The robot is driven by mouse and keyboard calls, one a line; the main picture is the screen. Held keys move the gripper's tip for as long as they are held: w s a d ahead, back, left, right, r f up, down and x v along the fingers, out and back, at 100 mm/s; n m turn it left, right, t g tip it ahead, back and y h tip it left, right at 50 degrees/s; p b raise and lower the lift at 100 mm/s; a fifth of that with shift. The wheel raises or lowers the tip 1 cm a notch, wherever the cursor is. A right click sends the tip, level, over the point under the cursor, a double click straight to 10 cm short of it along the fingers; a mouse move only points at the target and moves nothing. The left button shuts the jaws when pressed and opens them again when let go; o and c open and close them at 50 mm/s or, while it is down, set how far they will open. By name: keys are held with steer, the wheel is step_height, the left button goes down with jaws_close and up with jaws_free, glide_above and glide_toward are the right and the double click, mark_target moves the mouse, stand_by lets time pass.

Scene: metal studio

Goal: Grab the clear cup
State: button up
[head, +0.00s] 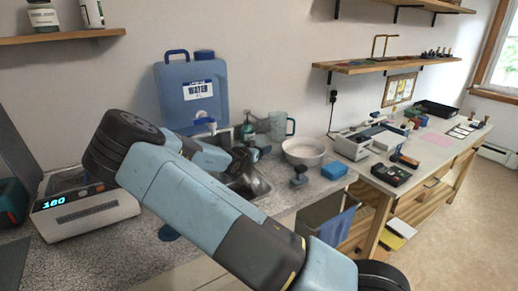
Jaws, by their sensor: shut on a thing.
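The clear cup (278,126) is a see-through, bluish vessel with a handle on its right side. It appears upright beside the sink, in the middle of the head view. My arm reaches across the counter from the lower right, and my dark gripper (258,146) is at the cup's lower left. The gripper is shut on the cup, though the fingertips are small and the contact is hard to make out. I cannot tell whether the cup's base touches the counter.
A blue water container (190,92) and a soap bottle (248,129) stand behind. The metal sink (252,184) is partly hidden by my arm. A white bowl (303,152) and blue sponge (334,170) lie to the right. A lit device (85,212) stands at left.

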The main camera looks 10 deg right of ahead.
steer(key=shift+r, duration=0.15)
steer(key=shift+r, duration=0.55)
steer(key=shift+s+a, duration=0.15)
steer(key=shift+a, duration=0.05)
steer(key=f+v, duration=0.2)
steer(key=v, duration=1.5)
steer(key=shift+s+f, duration=0.2)
steer(key=shift+f, duration=0.1)
steer(key=shift+s+a, duration=0.1)
steer(key=shift+a, duration=0.1)
